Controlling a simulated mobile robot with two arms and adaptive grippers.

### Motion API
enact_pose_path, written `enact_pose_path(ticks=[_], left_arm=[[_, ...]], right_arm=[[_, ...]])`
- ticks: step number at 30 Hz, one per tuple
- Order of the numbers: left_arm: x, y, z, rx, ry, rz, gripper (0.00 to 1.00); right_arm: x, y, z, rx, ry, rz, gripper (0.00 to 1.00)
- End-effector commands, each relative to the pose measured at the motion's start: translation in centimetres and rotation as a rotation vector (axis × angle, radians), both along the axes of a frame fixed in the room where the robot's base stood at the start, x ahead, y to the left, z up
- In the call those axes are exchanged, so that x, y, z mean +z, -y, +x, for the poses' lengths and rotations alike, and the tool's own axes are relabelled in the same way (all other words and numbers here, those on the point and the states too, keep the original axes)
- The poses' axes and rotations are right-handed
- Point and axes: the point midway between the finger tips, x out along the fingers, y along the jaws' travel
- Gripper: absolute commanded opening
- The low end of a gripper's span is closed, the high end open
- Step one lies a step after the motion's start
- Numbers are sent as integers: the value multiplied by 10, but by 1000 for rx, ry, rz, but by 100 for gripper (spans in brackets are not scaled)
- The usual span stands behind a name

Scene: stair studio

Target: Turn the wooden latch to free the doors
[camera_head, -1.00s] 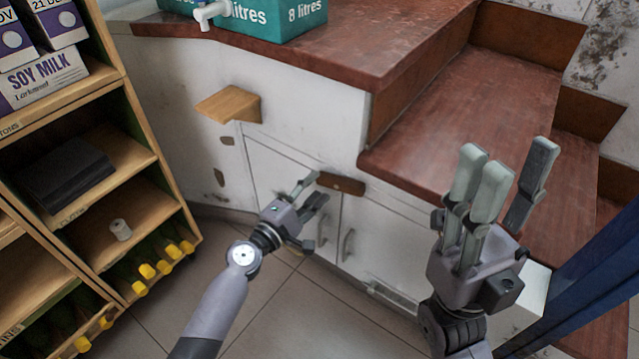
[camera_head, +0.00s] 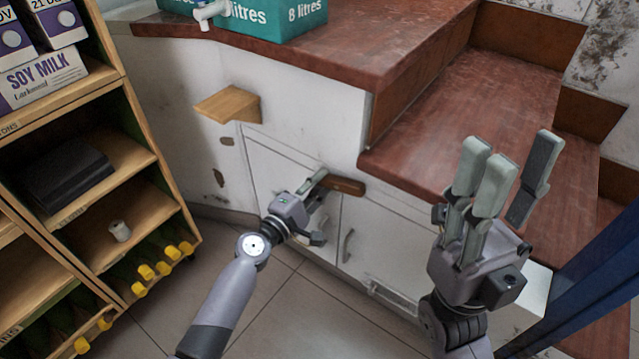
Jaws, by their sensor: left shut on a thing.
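The wooden latch (camera_head: 346,186) is a dark brown bar lying across the top of the gap between two white cabinet doors, roughly level along their upper edge. The left door (camera_head: 272,172) and the right door (camera_head: 385,235) both look closed. My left gripper (camera_head: 318,182) is shut on the left end of the latch, and its fingers hide that end. My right gripper (camera_head: 508,165) is open and empty, fingers pointing up, in front of the red-brown steps.
A wooden wedge-shaped block (camera_head: 228,104) juts from the white wall above the left door. A shelf unit (camera_head: 130,150) with cartons and yellow-capped bottles stands at the left. A teal box (camera_head: 270,15) sits on the red-brown top (camera_head: 350,50). Tiled floor lies below.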

Motion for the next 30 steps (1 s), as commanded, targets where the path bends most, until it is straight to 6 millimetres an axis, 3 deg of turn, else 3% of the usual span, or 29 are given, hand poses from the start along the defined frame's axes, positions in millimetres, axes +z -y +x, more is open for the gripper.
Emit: enact_pose_path(ticks=[6, 11, 18, 27, 28, 30], left_arm=[[0, 0, 0, 0, -1, 1, 0], [1, 0, 0, 0, 16, 23, 0], [10, -1, 0, -1, 153, 212, 0], [11, -1, 1, 0, 164, 228, 0], [11, -1, 1, 0, 164, 228, 25], [11, -1, 1, 0, 164, 227, 30]], right_arm=[[-1, 0, 0, 0, -2, 0, 40], [-2, 0, 0, 0, -3, 0, 40], [-2, -1, 2, 0, 4, -3, 40], [2, -1, 1, -1, 17, -3, 40], [2, -1, 1, 0, 17, -4, 40], [2, -1, 1, 0, 18, -4, 40]])
